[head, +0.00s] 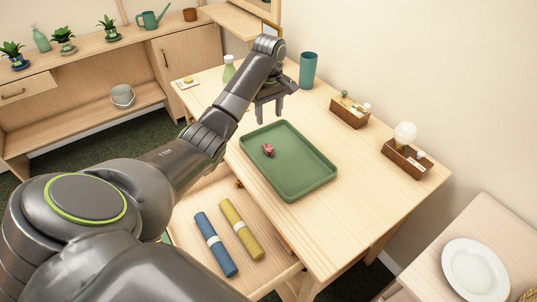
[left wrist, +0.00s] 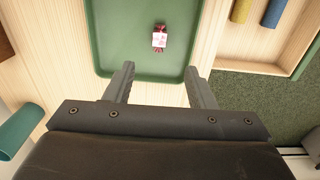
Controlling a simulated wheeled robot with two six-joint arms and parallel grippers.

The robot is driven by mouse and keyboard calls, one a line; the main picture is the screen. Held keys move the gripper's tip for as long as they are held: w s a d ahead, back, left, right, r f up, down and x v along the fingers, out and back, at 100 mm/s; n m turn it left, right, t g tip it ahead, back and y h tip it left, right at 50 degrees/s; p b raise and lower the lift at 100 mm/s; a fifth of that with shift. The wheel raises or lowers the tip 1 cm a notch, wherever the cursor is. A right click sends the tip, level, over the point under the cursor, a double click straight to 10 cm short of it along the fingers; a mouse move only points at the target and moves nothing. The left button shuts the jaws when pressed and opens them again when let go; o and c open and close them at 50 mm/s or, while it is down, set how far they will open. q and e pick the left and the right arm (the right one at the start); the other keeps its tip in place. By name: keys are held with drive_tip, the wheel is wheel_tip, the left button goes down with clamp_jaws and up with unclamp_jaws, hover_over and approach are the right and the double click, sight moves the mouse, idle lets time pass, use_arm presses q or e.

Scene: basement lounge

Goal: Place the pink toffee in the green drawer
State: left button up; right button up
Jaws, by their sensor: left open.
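The pink toffee (head: 268,149) lies on the green tray (head: 313,186) on the wooden table. In the left wrist view the toffee (left wrist: 159,38) sits on the tray, beyond my fingertips. My left gripper (head: 271,115) is open and empty above the table, near the tray's far edge. It also shows in the left wrist view (left wrist: 160,68), with the toffee apart from both fingers. An open wooden drawer (head: 271,267) juts from the table's near left side. A sliver of green shows at its left edge, and my arm hides part of it. My right gripper is not seen.
The drawer holds a blue roll (head: 215,244) and a yellow roll (head: 240,229). A teal cup (head: 308,70), a green bottle (head: 229,69) and two small wooden boxes stand around the table. A side table at right bears a white plate (head: 475,272).

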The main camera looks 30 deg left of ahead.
use_arm(q)
drive_tip(key=b, duration=0.4)
approach(268, 147)
drive_tip(key=f, duration=0.3)
drive_tip(key=shift+d+f, duration=0.25)
drive_tip(key=shift+d, duration=0.05)
drive_tip(key=f, duration=0.5)
drive_tip(key=shift+a+f+p, duration=0.2)
drive_tip(key=shift+f+p, duration=0.1)
drive_tip(key=shift+f, duration=0.05)
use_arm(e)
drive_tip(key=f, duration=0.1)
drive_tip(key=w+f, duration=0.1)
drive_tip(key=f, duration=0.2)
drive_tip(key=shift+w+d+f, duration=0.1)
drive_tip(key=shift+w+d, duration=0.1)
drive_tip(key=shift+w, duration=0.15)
use_arm(q)
drive_tip(key=shift+c, duration=0.3)
clamp_jaws()
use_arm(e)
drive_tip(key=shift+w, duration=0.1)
use_arm(q)
drive_tip(key=shift+r, duration=0.15)
